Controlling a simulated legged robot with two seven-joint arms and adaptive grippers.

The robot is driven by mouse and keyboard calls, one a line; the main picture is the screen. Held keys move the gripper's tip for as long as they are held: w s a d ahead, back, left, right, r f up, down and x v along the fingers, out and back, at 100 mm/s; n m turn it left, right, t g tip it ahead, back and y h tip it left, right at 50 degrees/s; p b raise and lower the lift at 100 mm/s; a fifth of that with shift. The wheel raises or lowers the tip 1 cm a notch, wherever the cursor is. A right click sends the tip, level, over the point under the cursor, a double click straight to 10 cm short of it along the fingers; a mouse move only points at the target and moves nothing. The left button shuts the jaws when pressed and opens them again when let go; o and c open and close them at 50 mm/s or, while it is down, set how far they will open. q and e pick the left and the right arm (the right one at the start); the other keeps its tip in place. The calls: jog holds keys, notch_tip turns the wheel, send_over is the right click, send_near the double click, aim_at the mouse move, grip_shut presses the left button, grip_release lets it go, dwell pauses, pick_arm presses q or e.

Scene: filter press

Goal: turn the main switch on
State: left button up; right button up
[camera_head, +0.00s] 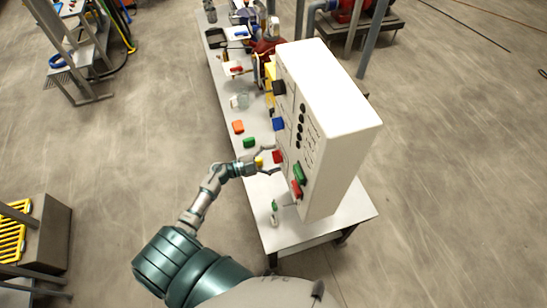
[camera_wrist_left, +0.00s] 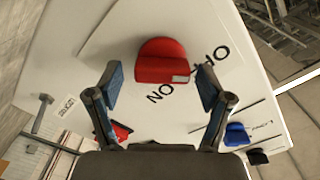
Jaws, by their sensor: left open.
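The white control cabinet (camera_head: 345,110) stands on a long table. The main switch, a red rounded knob (camera_wrist_left: 163,60), is on its panel, with an "ON" label (camera_wrist_left: 160,92) just below it and "OFF" (camera_wrist_left: 210,60) to its right in the left wrist view. In the head view the red knob (camera_head: 278,157) shows at the panel's left face. My left gripper (camera_head: 270,160) is open in front of the knob. In the left wrist view its fingertips (camera_wrist_left: 160,88) are spread either side of the knob's line, with no visible contact. My right gripper is not seen.
Green (camera_head: 299,173) and red (camera_head: 296,188) parts sit low on the cabinet. In the left wrist view a blue knob (camera_wrist_left: 236,133) and a red part (camera_wrist_left: 121,131) lie near the fingers. Loose coloured items, such as an orange block (camera_head: 238,127), lie on the table (camera_head: 290,232).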

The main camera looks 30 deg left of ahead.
pick_arm(q)
jog(key=shift+a, duration=0.15)
jog(key=shift+c, duration=0.5)
jog(key=shift+a, duration=0.15)
jog(key=c, duration=1.1)
jog(key=shift+o, duration=0.2)
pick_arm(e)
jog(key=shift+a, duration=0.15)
